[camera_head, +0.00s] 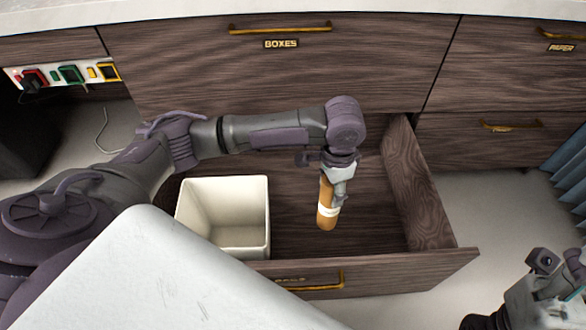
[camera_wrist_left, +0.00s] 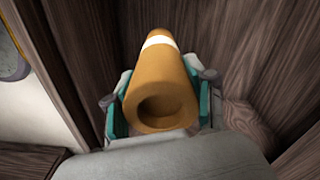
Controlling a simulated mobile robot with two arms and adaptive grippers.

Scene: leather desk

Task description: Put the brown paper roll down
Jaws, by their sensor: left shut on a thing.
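The brown paper roll (camera_head: 327,205) is an orange-brown tube with a white band. My left gripper (camera_head: 335,185) is shut on it and holds it nearly upright inside the open lower drawer (camera_head: 370,260). In the left wrist view the roll (camera_wrist_left: 163,90) sits between the teal-padded fingers of the left gripper (camera_wrist_left: 160,105), its hollow end facing the camera. Whether its lower end touches the drawer floor cannot be told. My right gripper (camera_head: 560,275) is at the lower right edge, partly cut off, away from the drawer.
A white open bin (camera_head: 225,245) stands in the drawer's left part. The drawer floor right of the roll is bare. A closed drawer labelled BOXES (camera_head: 280,70) is above, and one labelled PAPER (camera_head: 520,60) is at right. A socket strip (camera_head: 65,75) is at far left.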

